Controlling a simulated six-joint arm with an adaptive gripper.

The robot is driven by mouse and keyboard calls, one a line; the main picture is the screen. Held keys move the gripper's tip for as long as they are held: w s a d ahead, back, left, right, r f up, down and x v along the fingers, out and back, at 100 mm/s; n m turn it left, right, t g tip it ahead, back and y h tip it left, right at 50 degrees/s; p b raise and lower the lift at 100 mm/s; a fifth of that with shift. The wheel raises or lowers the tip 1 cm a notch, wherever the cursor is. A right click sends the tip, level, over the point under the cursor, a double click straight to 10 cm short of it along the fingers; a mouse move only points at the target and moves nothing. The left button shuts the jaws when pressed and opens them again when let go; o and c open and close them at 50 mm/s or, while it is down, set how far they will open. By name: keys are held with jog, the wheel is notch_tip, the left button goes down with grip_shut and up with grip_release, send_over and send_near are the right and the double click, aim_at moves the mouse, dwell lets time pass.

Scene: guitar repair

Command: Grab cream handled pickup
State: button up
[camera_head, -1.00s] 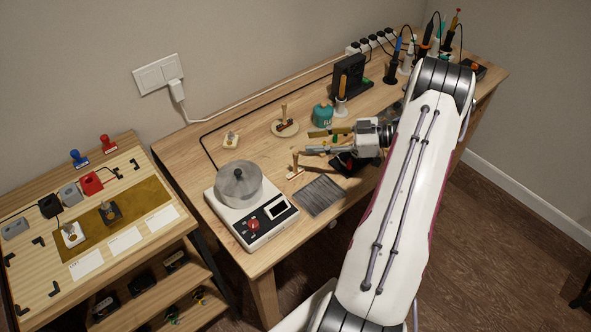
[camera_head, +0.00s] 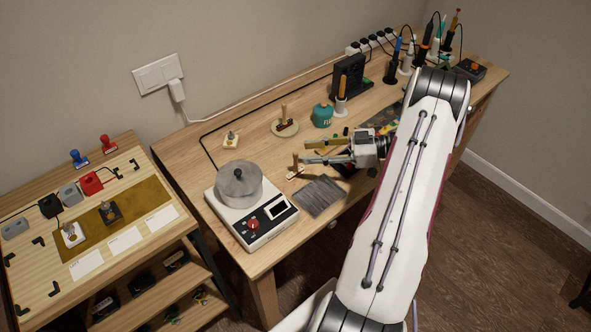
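A small pickup with an upright tan-cream handle (camera_head: 295,161) stands on the workbench, just behind the grey mat. My gripper (camera_head: 306,152) reaches in from the right, its two fingers pointing left with a gap between them. The fingertips are close to the right of this handle; whether they touch it is hard to tell. Another small piece with a pale base and knob (camera_head: 231,140) stands at the back left of the bench. A third handled piece (camera_head: 284,122) sits on a round wooden plate. Which of these is the cream handled pickup is not certain at this size.
A white scale-like device with a metal pot (camera_head: 240,188) stands front left of my gripper. A grey mat (camera_head: 320,196) lies in front of it. A teal can (camera_head: 322,115) and a brush in a white holder (camera_head: 342,95) stand behind. A side board (camera_head: 40,280) holds two pickups.

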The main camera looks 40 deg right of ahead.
aim_at(296, 152)
jog(key=shift+w+a, duration=0.1)
jog(key=shift+w, duration=0.05)
jog(key=shift+x, duration=2.55)
jog(key=shift+f, duration=0.1)
grip_shut()
